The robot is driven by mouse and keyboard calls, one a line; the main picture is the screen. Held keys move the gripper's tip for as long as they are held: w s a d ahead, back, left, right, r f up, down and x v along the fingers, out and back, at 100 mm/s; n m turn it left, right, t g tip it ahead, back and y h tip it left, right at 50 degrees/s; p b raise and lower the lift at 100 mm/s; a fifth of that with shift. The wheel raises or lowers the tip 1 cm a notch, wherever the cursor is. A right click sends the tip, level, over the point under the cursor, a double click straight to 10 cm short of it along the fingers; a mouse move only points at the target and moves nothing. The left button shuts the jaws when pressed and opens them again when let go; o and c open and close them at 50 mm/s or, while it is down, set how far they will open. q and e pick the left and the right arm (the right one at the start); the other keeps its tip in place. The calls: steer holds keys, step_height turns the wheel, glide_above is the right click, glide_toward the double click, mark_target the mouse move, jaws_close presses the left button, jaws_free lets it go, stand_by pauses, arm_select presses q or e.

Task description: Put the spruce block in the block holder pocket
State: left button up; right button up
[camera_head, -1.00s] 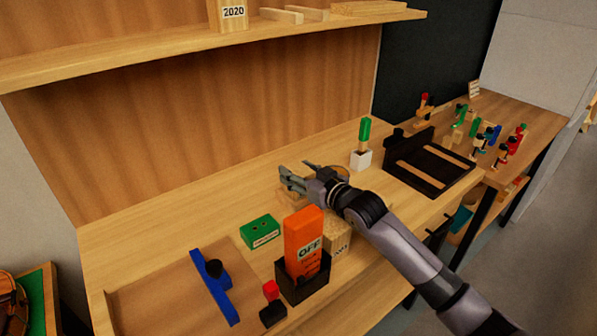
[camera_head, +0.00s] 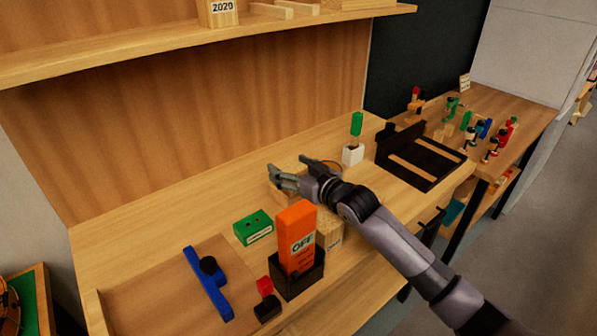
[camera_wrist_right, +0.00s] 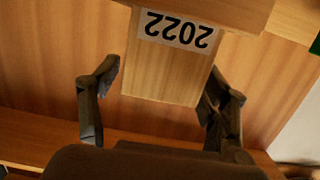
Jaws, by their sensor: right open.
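A pale wooden block marked 2022 (camera_wrist_right: 160,75) shows upside down in the right wrist view, between my fingers with gaps on both sides. I take it for the spruce block. In the head view, pale wood (camera_head: 277,196) shows at the fingers, mostly hidden by my gripper. My right gripper (camera_head: 279,178) is open around the block and not closed on it. I cannot tell for certain which piece is the block holder or see its pocket; a wooden piece (camera_wrist_right: 235,12) lies at the block's label end. My left gripper is not in view.
A green box (camera_head: 253,227), an orange OFF piece (camera_head: 296,240) in a black box (camera_head: 299,281), and a wooden block (camera_head: 329,232) stand nearby. A white holder (camera_head: 353,155) with a green handle stands behind. The shelf (camera_head: 150,57) runs above; bench (camera_head: 150,225) at left is clear.

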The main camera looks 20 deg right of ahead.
steer(key=v, duration=1.2)
steer(key=shift+b, duration=0.4)
steer(key=shift+r, duration=0.15)
